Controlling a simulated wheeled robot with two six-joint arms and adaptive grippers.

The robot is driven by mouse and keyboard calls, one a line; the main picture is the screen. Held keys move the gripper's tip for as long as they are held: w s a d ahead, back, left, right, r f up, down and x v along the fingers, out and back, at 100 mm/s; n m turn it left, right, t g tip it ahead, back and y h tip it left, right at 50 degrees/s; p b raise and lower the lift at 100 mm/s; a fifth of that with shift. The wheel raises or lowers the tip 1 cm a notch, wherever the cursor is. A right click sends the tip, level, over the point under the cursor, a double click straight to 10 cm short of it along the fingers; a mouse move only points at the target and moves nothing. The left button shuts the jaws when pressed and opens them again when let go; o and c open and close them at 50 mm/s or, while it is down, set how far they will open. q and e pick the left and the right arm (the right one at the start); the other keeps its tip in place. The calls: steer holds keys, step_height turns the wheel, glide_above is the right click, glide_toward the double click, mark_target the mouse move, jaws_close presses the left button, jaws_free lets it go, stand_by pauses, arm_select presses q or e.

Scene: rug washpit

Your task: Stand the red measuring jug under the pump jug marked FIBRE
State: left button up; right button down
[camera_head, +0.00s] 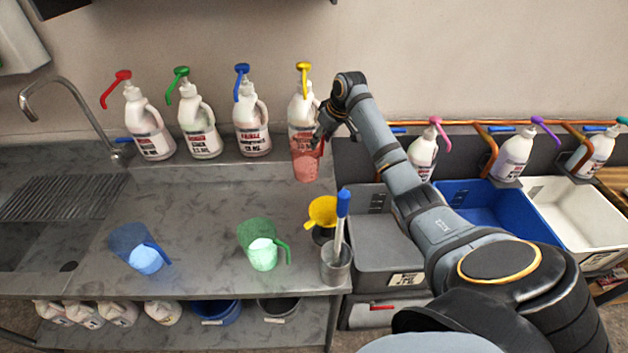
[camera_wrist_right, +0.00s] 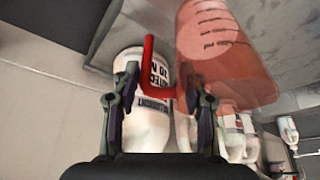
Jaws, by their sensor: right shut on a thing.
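The red measuring jug (camera_head: 306,165) is see-through and looks upright in front of the yellow-pump jug (camera_head: 302,108). My right gripper (camera_head: 322,138) is shut on its handle. In the right wrist view the red handle (camera_wrist_right: 149,75) is between the fingers (camera_wrist_right: 152,105), with the jug's graduated body (camera_wrist_right: 225,50) to the right. I cannot tell whether its base touches the counter. White pump jugs with red (camera_head: 148,130), green (camera_head: 199,130) and blue (camera_head: 252,128) pumps stand left along the wall. Their labels are too small to read surely. My left gripper is out of view.
A blue jug (camera_head: 133,246), a green jug (camera_head: 259,240), a yellow funnel (camera_head: 322,211) and a metal cup (camera_head: 336,268) with a blue-handled tool stand on the counter (camera_head: 195,225). Grey, blue (camera_head: 500,213) and white bins are right. The counter's middle is clear.

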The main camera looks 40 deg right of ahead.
mark_target(322, 154)
steer(key=f, duration=0.2)
steer(key=f+p, duration=0.1)
steer(key=f, duration=0.1)
steer(key=d+f, duration=0.1)
steer(key=f, duration=0.1)
steer(key=shift+w, duration=0.3)
step_height(322, 154, down, 3)
steer(key=shift+a+p, duration=0.15)
steer(key=shift+p, duration=0.3)
steer(key=c, duration=1)
jaws_free()
steer(key=shift+s, duration=0.1)
steer(key=o, duration=0.3)
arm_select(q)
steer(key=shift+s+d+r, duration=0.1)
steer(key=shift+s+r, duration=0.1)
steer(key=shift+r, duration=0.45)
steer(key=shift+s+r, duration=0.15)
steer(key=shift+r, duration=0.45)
